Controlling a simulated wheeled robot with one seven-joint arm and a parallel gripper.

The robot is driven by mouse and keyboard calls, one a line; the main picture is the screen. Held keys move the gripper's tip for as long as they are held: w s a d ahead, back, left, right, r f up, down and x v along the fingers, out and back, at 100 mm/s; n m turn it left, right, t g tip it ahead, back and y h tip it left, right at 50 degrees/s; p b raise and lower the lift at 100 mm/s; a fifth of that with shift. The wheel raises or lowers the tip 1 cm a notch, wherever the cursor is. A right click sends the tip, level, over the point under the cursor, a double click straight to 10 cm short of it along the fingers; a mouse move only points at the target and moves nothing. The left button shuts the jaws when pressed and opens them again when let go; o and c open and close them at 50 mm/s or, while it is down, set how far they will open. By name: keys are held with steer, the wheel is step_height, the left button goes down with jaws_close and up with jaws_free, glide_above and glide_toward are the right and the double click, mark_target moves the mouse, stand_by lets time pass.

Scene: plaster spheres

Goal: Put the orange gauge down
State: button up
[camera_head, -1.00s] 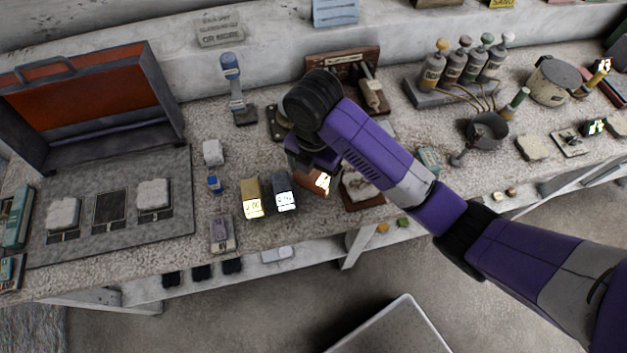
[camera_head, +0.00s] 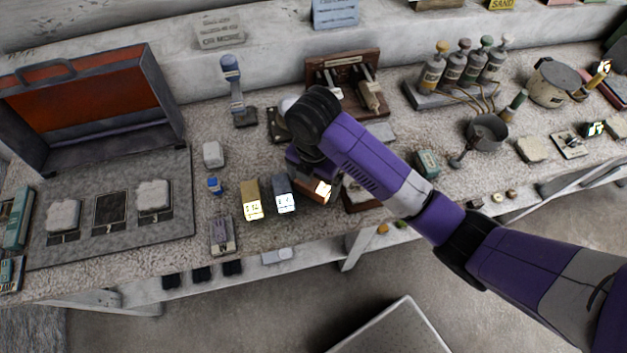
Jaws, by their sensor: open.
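The orange gauge (camera_head: 314,193) is at the right end of a row on the speckled bench (camera_head: 262,235), with its lit face toward the front edge. It looks level, beside a blue-grey gauge (camera_head: 284,194); a yellow gauge (camera_head: 251,200) is left of that. My gripper (camera_head: 312,177) is open right above and behind the orange gauge. The wrist hides the gauge's back part and most of the fingers, so I cannot tell whether they touch it.
A brown tray (camera_head: 362,198) lies just right of the orange gauge, partly behind my arm. A small grey-purple device (camera_head: 222,236) is at the front left. A wooden stand (camera_head: 345,85) is behind the wrist. The strip of bench in front of the gauges is clear.

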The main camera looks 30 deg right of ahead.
mark_target(314, 182)
step_height(314, 182, up, 12)
steer(key=p, duration=0.3)
steer(key=shift+r, duration=0.15)
